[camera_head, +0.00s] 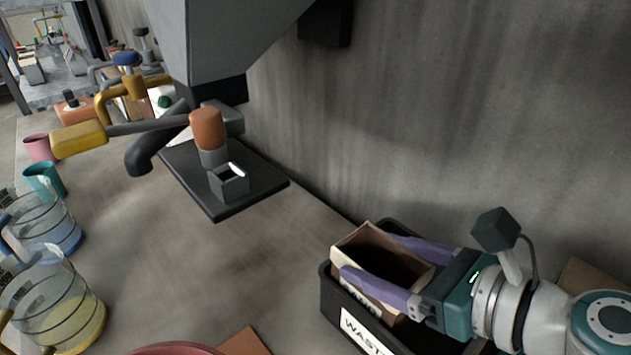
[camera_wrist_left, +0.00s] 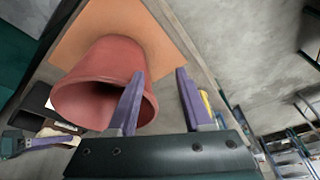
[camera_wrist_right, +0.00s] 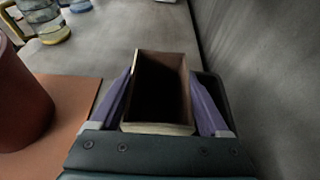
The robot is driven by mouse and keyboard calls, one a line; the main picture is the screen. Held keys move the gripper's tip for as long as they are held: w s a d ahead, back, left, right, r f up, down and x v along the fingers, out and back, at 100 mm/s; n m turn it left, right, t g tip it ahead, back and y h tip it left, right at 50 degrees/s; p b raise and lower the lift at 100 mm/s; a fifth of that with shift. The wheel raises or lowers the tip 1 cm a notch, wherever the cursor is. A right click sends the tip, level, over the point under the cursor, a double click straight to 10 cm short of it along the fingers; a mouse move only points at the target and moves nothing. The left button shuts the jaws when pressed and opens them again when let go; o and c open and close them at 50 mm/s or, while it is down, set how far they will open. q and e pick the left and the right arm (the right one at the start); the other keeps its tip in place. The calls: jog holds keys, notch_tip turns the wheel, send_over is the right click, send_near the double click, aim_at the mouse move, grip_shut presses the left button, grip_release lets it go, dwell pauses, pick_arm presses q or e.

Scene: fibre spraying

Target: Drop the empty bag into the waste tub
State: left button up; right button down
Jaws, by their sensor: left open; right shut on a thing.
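The empty bag (camera_head: 362,249) is an open-topped tan paper bag with a dark inside. My right gripper (camera_head: 385,260) is shut on it, one purple finger on each side. The bag is at the mouth of the black waste tub (camera_head: 331,300), its lower part hidden behind the tub's wall. In the right wrist view the bag (camera_wrist_right: 160,90) sits upright between the fingers, with the tub's dark rim (camera_wrist_right: 215,88) beside it. My left gripper (camera_wrist_left: 157,100) is open and empty, with a red pot in front of it; it is outside the head view.
The red pot (camera_wrist_left: 98,88) stands on an orange board (camera_wrist_right: 78,100) left of the tub. A grey hopper (camera_head: 225,40) hangs over a black plate (camera_head: 220,190). Clear jars (camera_head: 60,300) stand at the left. A concrete wall rises behind the tub.

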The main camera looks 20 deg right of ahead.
grip_release()
jog(key=shift+r+p, duration=0.35)
jog(key=shift+p, duration=0.1)
jog(key=shift+s+d+r+p, duration=0.1)
jog(key=shift+s+r+p, duration=0.05)
jog(key=shift+r+p, duration=0.25)
jog(key=b+v, duration=0.1)
jog(key=v, duration=1)
jog(key=shift+s, duration=0.25)
jog(key=shift+d, duration=0.1)
